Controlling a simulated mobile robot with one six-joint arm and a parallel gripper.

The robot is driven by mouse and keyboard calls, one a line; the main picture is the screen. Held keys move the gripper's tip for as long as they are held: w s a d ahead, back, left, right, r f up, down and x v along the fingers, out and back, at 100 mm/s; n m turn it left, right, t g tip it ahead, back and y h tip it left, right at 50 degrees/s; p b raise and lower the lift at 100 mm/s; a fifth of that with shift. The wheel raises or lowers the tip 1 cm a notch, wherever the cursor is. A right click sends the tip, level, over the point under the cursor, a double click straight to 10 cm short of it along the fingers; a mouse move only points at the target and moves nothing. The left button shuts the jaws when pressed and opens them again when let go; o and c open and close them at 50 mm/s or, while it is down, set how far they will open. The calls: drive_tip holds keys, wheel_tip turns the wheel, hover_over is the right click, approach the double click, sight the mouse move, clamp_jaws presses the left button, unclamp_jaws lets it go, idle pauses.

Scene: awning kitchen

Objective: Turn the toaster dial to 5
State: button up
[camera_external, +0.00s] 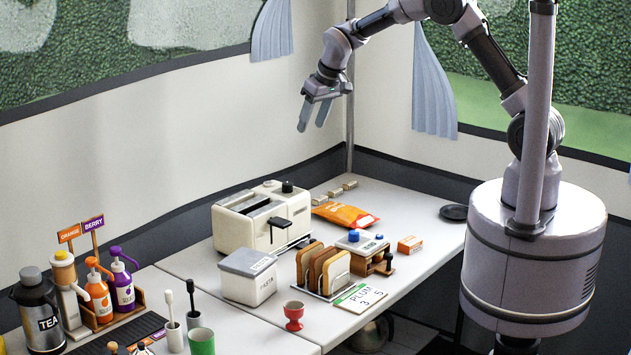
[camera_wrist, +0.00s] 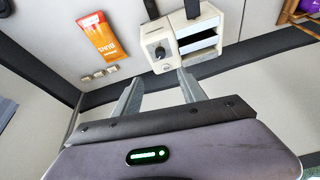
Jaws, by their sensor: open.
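The cream toaster (camera_external: 262,218) stands on the white counter against the back wall, with dark slots on top and a black lever on its front side. Its black dial (camera_external: 287,186) is on top at the right end. In the wrist view the toaster (camera_wrist: 205,35) is at the top centre, and the dial (camera_wrist: 160,51) sits on its left part. The dial's numbers are too small to read. My gripper (camera_external: 314,127) is open and empty, high above the counter behind the toaster. The open fingers also show in the wrist view (camera_wrist: 160,88), apart from the toaster.
An orange packet (camera_external: 345,215) lies right of the toaster, with small tan blocks (camera_external: 342,188) behind it. A pasta box (camera_external: 248,276), a toast rack (camera_external: 324,268) and a red egg cup (camera_external: 293,315) stand in front. Bottles (camera_external: 110,285) are at the left. Air above the toaster is clear.

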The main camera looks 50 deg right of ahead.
sight(287, 183)
drive_tip(key=b+x, duration=0.1)
drive_tip(key=x, duration=0.6)
drive_tip(key=b+x, duration=0.1)
drive_tip(key=x, duration=0.6)
drive_tip(key=b+x, duration=0.1)
drive_tip(key=x, duration=0.6)
drive_tip(key=shift+w+r, duration=0.15)
drive_tip(key=shift+w, duration=0.15)
drive_tip(key=shift+c, duration=0.4)
clamp_jaws()
